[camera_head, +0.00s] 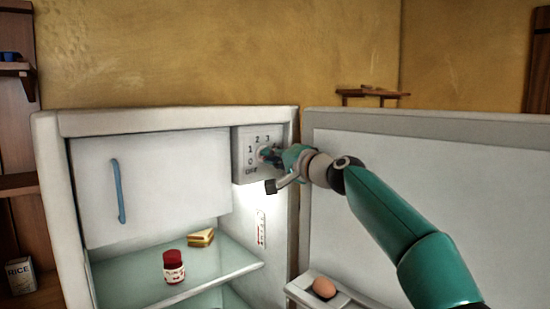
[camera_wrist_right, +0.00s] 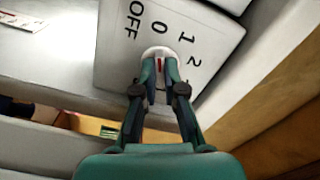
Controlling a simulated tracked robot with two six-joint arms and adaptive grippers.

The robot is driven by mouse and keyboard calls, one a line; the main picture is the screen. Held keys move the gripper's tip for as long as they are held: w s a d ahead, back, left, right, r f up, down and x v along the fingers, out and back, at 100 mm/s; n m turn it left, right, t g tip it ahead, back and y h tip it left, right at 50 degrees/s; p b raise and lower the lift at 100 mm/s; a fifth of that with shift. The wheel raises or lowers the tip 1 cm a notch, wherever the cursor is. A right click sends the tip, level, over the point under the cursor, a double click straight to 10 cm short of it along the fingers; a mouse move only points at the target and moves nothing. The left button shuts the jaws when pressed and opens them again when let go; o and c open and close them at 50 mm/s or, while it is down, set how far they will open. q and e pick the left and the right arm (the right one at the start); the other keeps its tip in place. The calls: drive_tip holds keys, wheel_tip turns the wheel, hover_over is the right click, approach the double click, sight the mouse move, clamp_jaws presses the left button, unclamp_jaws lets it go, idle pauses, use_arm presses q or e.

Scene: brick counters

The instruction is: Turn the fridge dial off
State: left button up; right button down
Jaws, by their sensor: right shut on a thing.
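The fridge dial (camera_wrist_right: 158,52) is a round white knob with a red mark, on a white panel (camera_head: 244,143) at the upper right inside the open fridge. My left gripper is not in view.
The open fridge door (camera_head: 400,165) stands to the right, with an egg (camera_head: 324,288) in its rack. A freezer compartment door (camera_head: 165,190) with a blue handle is left of the panel. A red jar (camera_head: 173,267) and a sandwich (camera_head: 201,238) sit on the glass shelf below.

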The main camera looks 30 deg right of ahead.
drive_tip(key=shift+w+f, duration=0.1)
drive_tip(key=shift+f, duration=0.35)
drive_tip(key=c, duration=1.3)
unclamp_jaws()
drive_tip(key=shift+r, duration=0.1)
drive_tip(key=shift+o, duration=0.2)
drive_tip(key=shift+r, duration=0.1)
drive_tip(key=shift+s+r, duration=0.15)
drive_tip(key=shift+s, duration=0.05)
drive_tip(key=s, duration=1.1)
drive_tip(key=shift+s+d, duration=0.35)
drive_tip(key=shift+d, duration=0.1)
